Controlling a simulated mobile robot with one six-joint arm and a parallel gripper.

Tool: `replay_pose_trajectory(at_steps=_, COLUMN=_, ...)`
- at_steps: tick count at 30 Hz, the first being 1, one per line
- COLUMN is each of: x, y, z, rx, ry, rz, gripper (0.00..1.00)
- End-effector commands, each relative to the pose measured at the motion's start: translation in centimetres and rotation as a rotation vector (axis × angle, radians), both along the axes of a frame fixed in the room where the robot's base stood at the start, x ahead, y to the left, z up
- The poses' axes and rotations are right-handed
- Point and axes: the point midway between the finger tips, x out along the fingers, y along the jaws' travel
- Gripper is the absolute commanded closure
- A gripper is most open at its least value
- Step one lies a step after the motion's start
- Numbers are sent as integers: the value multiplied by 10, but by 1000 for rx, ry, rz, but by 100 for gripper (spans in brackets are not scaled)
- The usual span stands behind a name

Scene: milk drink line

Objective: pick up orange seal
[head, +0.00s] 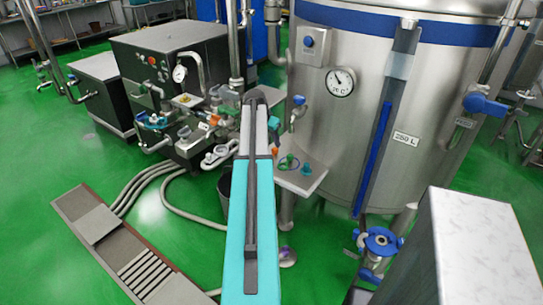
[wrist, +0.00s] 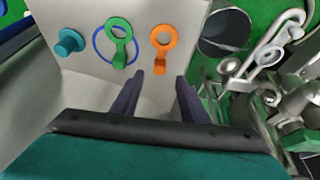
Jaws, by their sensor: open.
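The orange seal (wrist: 163,38), a flat ring with a tab, lies on a small grey shelf (wrist: 85,82) in the wrist view. It also shows as a small orange spot (head: 274,151) just right of my arm in the head view. My gripper (wrist: 159,77) is open and empty. Its two dark fingertips are just below the seal's tab in the picture, one to each side, apart from the seal. The height gap between them cannot be told. In the head view the fingers are hidden by my arm.
Left of the orange seal lie a green ring with a tab (wrist: 118,38), a blue ring (wrist: 97,45) around its left side, and a teal plug (wrist: 69,43). A dark bucket (wrist: 226,30) is right of the shelf. A steel tank (head: 345,110) stands behind it.

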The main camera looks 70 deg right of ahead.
Motion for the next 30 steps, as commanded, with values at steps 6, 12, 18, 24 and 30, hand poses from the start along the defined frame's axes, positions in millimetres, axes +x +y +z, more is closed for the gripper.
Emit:
replay_pose_trajectory(at_steps=6, x=-1, y=-2, z=-4, rx=1, ry=1, rz=0, gripper=59)
replay_pose_trajectory(at_steps=12, x=-2, y=-7, z=-19, rx=2, ry=0, rz=0, gripper=59)
replay_pose_trajectory(at_steps=18, x=-4, y=-15, z=-39, rx=1, ry=1, rz=0, gripper=59)
replay_pose_trajectory(at_steps=24, x=-5, y=-18, z=-48, rx=0, ry=1, rz=-1, gripper=59)
replay_pose_trajectory(at_steps=30, x=-5, y=-18, z=-48, rx=0, ry=0, rz=0, gripper=59)
